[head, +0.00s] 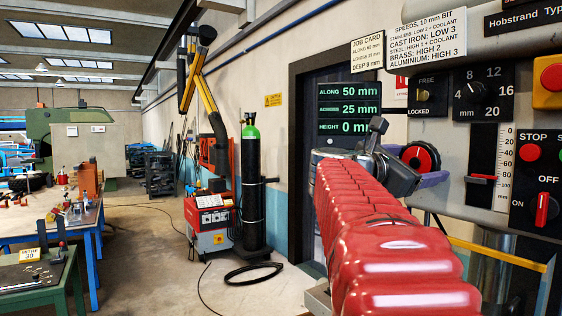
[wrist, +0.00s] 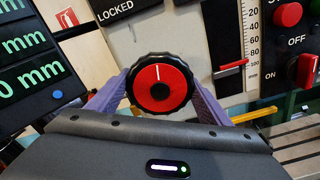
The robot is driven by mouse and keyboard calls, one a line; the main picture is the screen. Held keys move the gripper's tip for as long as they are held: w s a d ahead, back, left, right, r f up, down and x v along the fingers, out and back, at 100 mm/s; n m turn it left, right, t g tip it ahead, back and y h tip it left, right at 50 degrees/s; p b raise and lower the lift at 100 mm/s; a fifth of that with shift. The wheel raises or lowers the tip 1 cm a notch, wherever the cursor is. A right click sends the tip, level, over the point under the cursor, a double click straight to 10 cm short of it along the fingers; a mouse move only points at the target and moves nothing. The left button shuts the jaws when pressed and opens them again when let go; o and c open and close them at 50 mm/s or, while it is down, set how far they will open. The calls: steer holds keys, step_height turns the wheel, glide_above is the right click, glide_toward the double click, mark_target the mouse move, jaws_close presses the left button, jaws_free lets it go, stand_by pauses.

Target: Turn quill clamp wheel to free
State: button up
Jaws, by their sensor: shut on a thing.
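The quill clamp wheel (wrist: 161,88) has a red face and a black ribbed rim. Its white mark points almost straight up in the wrist view. It also shows in the head view (head: 421,158), past the end of my red-sleeved arm. My gripper (wrist: 162,80) has one purple finger on each side of the wheel and is shut on its rim. The finger tips are partly hidden behind the rim. A small FREE/LOCKED panel (head: 425,96) is above the wheel; its indicator is too small to read surely.
A readout (head: 349,108) shows along 50, across 25, height 0 mm. A red depth pointer (wrist: 230,68), a scale and a STOP/OFF/ON switch panel (head: 540,180) lie close to the right of the wheel. A yellow bar (wrist: 252,115) runs below right.

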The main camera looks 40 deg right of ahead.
steer(key=shift+f+n, duration=0.35)
steer(key=shift+n, duration=0.85)
steer(key=o, duration=0.8)
steer(key=shift+d, duration=0.1)
steer(key=shift+c, duration=0.2)
steer(key=shift+o, duration=1.4)
steer(key=shift+r, duration=0.2)
steer(key=shift+a, duration=0.2)
steer(key=w+a, duration=0.2)
steer(key=a, duration=1.1)
steer(key=shift+a, duration=0.2)
steer(key=shift+w, duration=0.1)
